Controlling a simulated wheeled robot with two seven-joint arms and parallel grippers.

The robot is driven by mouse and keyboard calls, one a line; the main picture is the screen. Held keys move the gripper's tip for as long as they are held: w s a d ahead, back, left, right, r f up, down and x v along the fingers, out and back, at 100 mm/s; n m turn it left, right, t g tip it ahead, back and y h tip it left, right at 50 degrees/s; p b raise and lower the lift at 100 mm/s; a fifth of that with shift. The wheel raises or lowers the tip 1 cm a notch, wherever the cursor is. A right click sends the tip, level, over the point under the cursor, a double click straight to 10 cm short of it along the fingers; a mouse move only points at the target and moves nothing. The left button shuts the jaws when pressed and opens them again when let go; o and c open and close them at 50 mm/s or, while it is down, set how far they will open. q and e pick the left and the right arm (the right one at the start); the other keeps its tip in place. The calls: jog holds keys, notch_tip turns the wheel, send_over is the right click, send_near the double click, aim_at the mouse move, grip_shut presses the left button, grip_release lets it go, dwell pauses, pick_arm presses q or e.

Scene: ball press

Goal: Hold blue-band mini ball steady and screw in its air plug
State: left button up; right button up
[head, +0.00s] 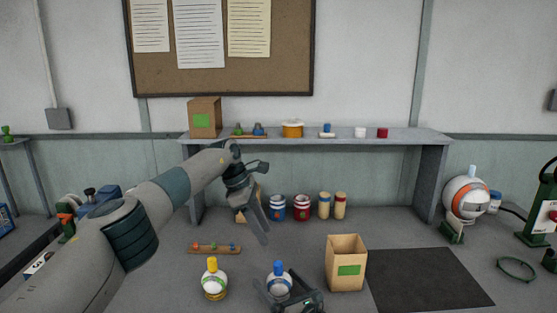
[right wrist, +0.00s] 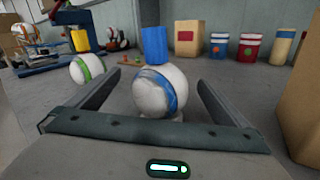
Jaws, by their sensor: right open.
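The blue-band mini ball (head: 279,286) is white and stands at the front of the table, with a blue plug (head: 279,266) upright on top. In the right wrist view the ball (right wrist: 160,94) is between and just beyond the fingertips, with the blue plug (right wrist: 155,44) above it. My right gripper (head: 285,294) is open, one finger on each side of the ball, with gaps showing on both sides. My left gripper (head: 256,208) is raised behind and above the ball, apart from it, fingers angled downward. Its jaw opening is unclear from this angle.
A green-band ball with a yellow plug (head: 212,282) stands to the left. An open cardboard box (head: 346,264) is close on the right, then a dark mat (head: 430,279). A small rack (head: 214,249), blue and red tins (head: 290,208) and a shelf (head: 340,137) are behind.

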jog(key=v, duration=1.1)
jog(key=shift+s+d, duration=0.2)
jog(key=shift+s, duration=0.05)
jog(key=shift+s+d, duration=0.1)
